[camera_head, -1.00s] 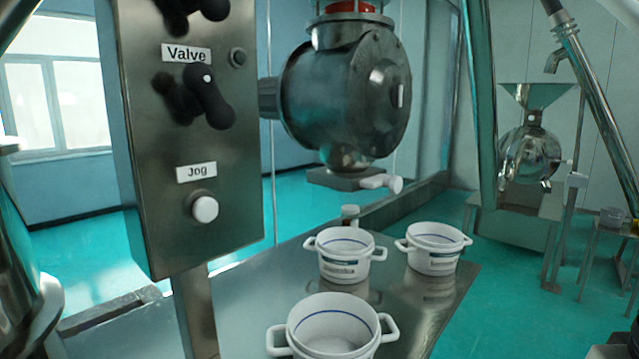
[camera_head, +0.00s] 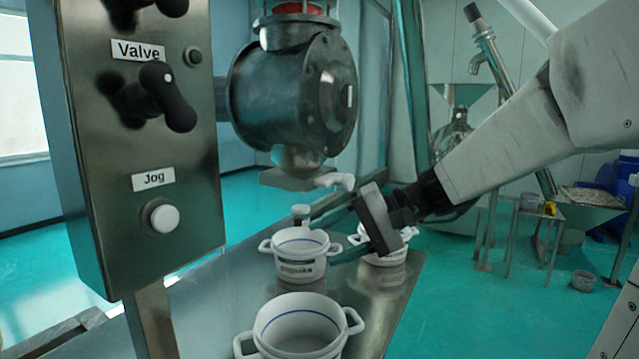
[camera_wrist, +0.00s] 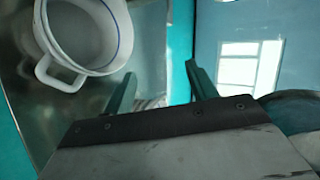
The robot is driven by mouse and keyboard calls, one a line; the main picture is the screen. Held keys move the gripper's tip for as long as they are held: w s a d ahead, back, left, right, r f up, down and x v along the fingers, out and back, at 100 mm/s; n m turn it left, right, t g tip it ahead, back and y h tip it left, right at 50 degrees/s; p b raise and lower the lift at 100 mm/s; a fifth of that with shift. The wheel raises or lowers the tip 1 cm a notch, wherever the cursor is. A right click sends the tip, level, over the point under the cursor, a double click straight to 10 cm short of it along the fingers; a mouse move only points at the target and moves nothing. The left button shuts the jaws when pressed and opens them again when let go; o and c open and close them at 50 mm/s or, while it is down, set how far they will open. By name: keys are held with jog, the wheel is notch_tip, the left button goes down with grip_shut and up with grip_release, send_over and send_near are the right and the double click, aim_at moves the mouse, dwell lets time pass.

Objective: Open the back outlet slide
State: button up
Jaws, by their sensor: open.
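A dark round metal housing (camera_head: 305,92) hangs above the bench. At its lower outlet is a flat grey slide plate (camera_head: 288,181) with a white handle (camera_head: 335,181) on its right side; how far the plate is pushed in is hard to tell. I cannot tell if this is the back outlet slide. My gripper (camera_head: 345,228) is open and empty, below and right of the white handle, apart from it, and in front of the rear right pot. In the wrist view its two dark green fingers (camera_wrist: 162,84) stand apart with nothing between them.
Three white two-handled pots stand on the metal bench: front (camera_head: 300,325), middle (camera_head: 299,268), rear right (camera_head: 385,258), partly hidden. One pot (camera_wrist: 90,35) shows in the wrist view. A control box (camera_head: 150,95) with Valve and Jog controls stands left.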

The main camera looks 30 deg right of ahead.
aim_at(351, 183)
jog(key=w+d+r+m+t, duration=0.2)
jog(key=w+d+m+t, duration=0.15)
jog(key=d, duration=0.45)
jog(key=w+d+r+m+t, duration=0.25)
jog(key=w+d+t, duration=0.25)
jog(key=d, duration=0.3)
jog(key=shift+n+h, duration=0.4)
jog(key=shift+n, duration=0.1)
jog(key=x, duration=0.6)
jog(key=shift+w+r, duration=0.2)
jog(key=shift+r, duration=0.05)
jog(key=shift+w+a, duration=0.3)
jog(key=shift+w, duration=0.25)
